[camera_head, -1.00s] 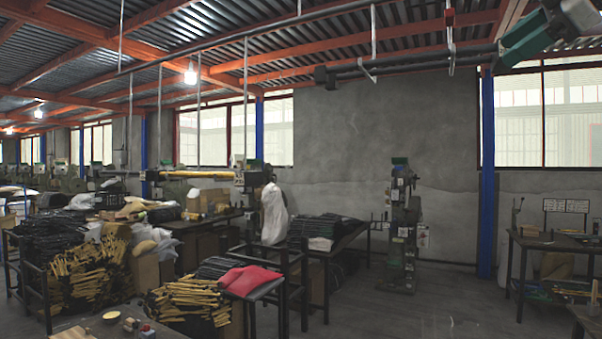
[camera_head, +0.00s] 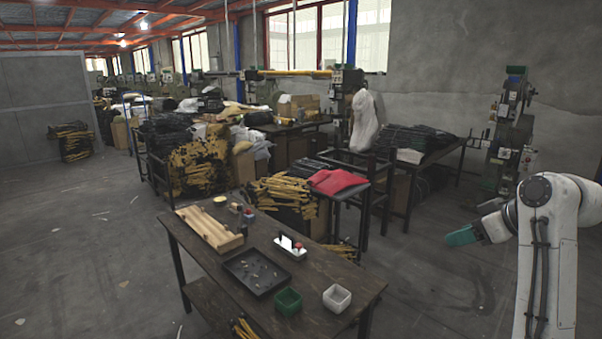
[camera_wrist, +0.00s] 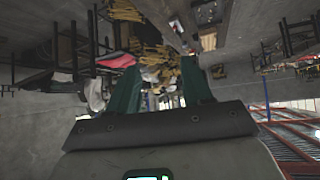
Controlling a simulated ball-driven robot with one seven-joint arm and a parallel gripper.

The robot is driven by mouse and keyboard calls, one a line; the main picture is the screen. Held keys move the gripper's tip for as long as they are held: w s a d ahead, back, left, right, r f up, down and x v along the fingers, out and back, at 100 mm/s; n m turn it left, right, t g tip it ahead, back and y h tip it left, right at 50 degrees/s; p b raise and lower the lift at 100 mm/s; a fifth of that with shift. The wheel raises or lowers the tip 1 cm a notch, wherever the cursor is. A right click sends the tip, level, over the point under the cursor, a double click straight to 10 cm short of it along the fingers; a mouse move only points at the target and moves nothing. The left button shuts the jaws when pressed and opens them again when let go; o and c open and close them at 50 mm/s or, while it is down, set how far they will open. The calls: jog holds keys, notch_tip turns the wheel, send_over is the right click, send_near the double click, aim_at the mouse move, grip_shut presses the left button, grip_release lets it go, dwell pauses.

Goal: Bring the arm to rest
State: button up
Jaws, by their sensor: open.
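My white arm (camera_head: 548,240) shows at the right edge in the head view, bent at a rounded joint, with a link reaching left. My gripper (camera_head: 461,236) has teal-green fingers and points left over bare floor, right of the wooden table. In the wrist view my gripper (camera_wrist: 159,66) has two green fingers spread apart with nothing between them. That view looks upside down, with the room beyond the fingers. The gripper touches nothing that I can see.
A press (camera_head: 508,140) stands behind my arm. Open floor (camera_head: 80,250) lies left.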

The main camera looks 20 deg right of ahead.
jog(key=s+a+f+m+g, duration=0.1)
jog(key=s+a+f+g, duration=0.1)
jog(key=s+a+f, duration=0.35)
jog(key=s+a+f+g, duration=0.1)
jog(key=s+a+f, duration=0.1)
jog(key=a+f, duration=0.7)
jog(key=s+a+f+m+g, duration=0.1)
jog(key=s+a+f+g, duration=0.3)
jog(key=f, duration=0.7)
jog(key=s+a+f, duration=0.4)
jog(key=s, duration=0.5)
jog(key=s+a+f+g+h, duration=0.1)
jog(key=s+a+f, duration=0.2)
jog(key=s, duration=0.7)
jog(key=shift+s+a+f, duration=0.2)
jog(key=shift+a+f, duration=0.15)
jog(key=shift+f, duration=0.2)
